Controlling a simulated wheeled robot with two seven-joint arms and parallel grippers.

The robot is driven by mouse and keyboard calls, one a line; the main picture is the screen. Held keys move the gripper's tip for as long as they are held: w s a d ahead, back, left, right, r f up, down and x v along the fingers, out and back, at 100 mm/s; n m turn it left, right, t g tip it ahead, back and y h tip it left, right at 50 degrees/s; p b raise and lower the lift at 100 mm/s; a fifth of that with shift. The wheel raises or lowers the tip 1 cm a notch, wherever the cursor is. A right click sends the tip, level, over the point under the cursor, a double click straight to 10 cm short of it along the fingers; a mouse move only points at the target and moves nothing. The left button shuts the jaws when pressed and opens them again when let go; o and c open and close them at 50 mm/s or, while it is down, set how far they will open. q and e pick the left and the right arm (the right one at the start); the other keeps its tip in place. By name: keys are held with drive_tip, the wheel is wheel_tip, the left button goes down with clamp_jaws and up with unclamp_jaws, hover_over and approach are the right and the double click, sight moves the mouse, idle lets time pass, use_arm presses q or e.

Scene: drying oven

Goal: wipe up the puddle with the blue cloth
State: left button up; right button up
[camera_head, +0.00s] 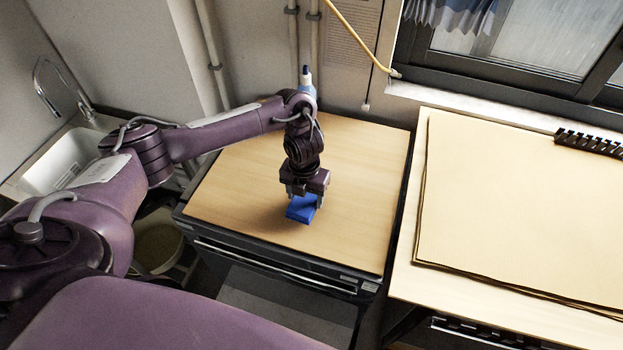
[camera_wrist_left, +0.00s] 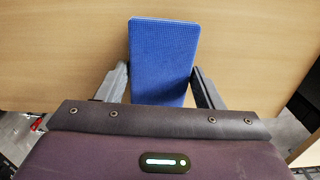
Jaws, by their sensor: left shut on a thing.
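The blue cloth (camera_head: 302,209) is a thick, folded-looking block at the wooden tabletop (camera_head: 360,165) of the dark cabinet. My left gripper (camera_head: 305,198) points down and is shut on it. In the left wrist view the blue cloth (camera_wrist_left: 162,60) sits between the two fingers of the left gripper (camera_wrist_left: 160,85), its far end reaching past the fingertips. I cannot tell whether the cloth touches the wood. No puddle can be made out in either view; the arm and cloth cover part of the tabletop. My right gripper is not in view.
A bottle with a dark cap (camera_head: 306,80) stands at the back, partly behind my arm. A second table with large pale sheets (camera_head: 520,210) is at the right, across a gap. A sink (camera_head: 65,160) is at the left. The tabletop's right side is clear.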

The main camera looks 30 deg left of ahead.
use_arm(q)
drive_tip(key=r+p, duration=0.2)
drive_tip(key=r, duration=0.1)
drive_tip(key=r+p, duration=0.1)
drive_tip(key=shift+s+a+r, duration=0.15)
drive_tip(key=shift+a+r, duration=0.25)
drive_tip(key=shift+r+p, duration=0.35)
drive_tip(key=shift+p, duration=0.15)
drive_tip(key=shift+d+r, duration=0.15)
drive_tip(key=shift+r, duration=0.05)
drive_tip(key=shift+f, duration=0.1)
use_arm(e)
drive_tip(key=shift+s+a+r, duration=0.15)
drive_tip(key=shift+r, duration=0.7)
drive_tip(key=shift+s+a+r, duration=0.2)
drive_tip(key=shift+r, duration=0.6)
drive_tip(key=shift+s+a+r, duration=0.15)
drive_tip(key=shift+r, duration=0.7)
